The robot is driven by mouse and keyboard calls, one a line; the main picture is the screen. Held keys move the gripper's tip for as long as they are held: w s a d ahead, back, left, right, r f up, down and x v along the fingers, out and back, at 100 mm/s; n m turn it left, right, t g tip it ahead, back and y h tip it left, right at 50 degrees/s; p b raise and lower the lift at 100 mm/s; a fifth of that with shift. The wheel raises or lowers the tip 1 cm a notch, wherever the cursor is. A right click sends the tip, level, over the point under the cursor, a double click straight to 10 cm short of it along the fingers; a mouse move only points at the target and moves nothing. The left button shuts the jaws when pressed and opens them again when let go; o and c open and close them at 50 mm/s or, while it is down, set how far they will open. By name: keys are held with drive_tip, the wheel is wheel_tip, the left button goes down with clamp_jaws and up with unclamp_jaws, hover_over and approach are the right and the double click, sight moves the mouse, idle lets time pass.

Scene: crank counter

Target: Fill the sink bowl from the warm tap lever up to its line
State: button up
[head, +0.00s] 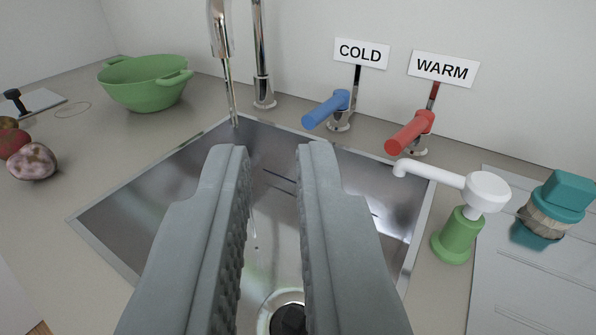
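My gripper (273,152) is open and empty, its two grey fingers reaching over the steel sink bowl (130,235). The red warm lever (410,132) is at the back right, under the WARM sign (443,68), apart from my fingers. The blue cold lever (326,109) stands left of it under the COLD sign (361,53). The chrome tap (220,30) is at the back; a thin strand hangs below its spout, and I cannot tell if it is water. A dark line (279,181) shows on the bowl's wall. A drain with a black centre (288,318) is partly hidden.
A green and white pump bottle (459,236) stands at the right rim, its white spout over the edge. A teal-topped brush (560,198) stands on the ribbed board (530,285). A green colander (145,85) and a mottled round item (32,161) are on the left counter.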

clamp_jaws()
drive_tip(key=n+g+y, duration=0.3)
drive_tip(key=n+g, duration=0.6)
drive_tip(key=g, duration=0.5)
hover_over(410, 133)
drive_tip(key=w+a, duration=0.1)
drive_tip(key=a, duration=0.2)
drive_tip(key=f, duration=0.2)
wheel_tip(410, 133, down, 10)
drive_tip(key=shift+d+g, duration=0.3)
